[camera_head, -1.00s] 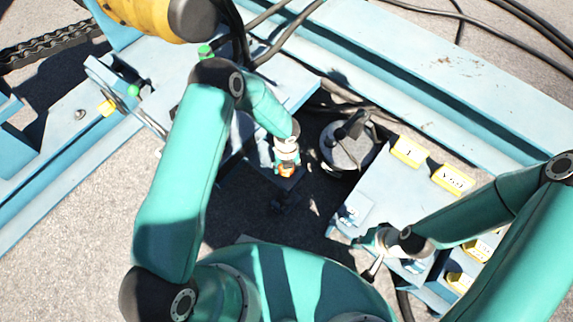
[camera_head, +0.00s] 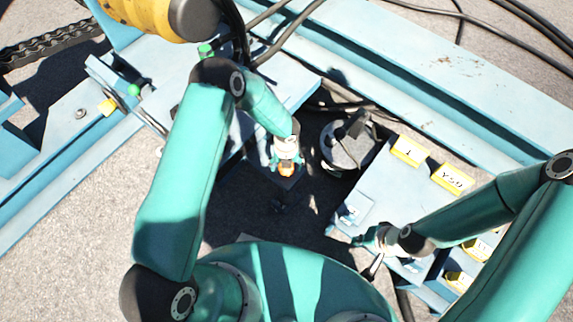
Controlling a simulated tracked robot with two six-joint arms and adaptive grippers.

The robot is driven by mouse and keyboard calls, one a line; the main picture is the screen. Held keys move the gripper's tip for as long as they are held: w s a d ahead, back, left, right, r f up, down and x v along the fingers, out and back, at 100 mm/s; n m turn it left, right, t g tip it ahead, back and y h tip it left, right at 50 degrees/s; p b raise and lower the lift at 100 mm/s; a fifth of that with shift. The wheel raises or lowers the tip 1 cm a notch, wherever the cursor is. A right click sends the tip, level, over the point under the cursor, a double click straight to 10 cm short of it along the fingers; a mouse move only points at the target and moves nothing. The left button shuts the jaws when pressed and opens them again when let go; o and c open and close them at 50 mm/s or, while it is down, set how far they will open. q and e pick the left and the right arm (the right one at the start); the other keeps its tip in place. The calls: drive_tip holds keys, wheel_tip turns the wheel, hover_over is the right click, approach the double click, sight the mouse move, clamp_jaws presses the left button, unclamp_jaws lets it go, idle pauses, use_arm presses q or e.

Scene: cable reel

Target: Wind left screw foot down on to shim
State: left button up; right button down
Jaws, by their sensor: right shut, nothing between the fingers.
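My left gripper (camera_head: 287,162) points down at the near corner of the blue frame, and teal finger parts show around a small orange piece (camera_head: 287,170). Whether its fingers grip this piece cannot be told. A dark plate (camera_head: 283,182) lies in shadow just below it. The left screw foot and the shim cannot be made out; the arm and shadow hide that spot. My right gripper (camera_head: 364,241) is shut and empty, low over the near edge of the pale blue panel (camera_head: 378,190) at the right.
A round grey metal part with a black handle (camera_head: 347,145) stands between the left gripper and the panel. Yellow labelled tags (camera_head: 408,151) sit on the panel. Black cables (camera_head: 285,35) cross behind. A chain (camera_head: 50,46) lies at top left. Bare ground (camera_head: 75,265) is free at lower left.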

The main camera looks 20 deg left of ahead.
use_arm(q)
wheel_tip(320, 180, up, 12)
idle(0.7)
drive_tip(key=shift+f, duration=0.1)
